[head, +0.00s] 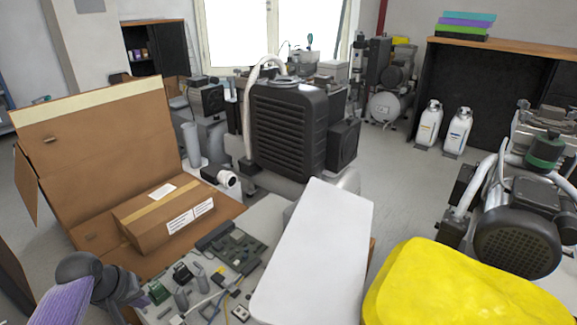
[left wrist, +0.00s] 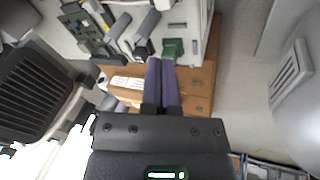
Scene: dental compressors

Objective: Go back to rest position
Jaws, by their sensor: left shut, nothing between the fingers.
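My left gripper (left wrist: 161,64) shows in the left wrist view with its two purple fingers pressed together and nothing between them. Its fingers show in front of a brown cardboard box (left wrist: 122,80), but I cannot tell how far apart they are. In the head view, purple and dark grey parts of my left arm come in at the lower left corner, beside the table with electronic parts. My right gripper is in neither view.
An open cardboard carton (head: 95,135) with a smaller labelled box (head: 165,215) stands at the left. Circuit boards (head: 232,247), a white panel (head: 315,255) and a yellow cover (head: 450,290) fill the front. A black ribbed compressor (head: 288,130) stands behind. Grey floor shows at centre right.

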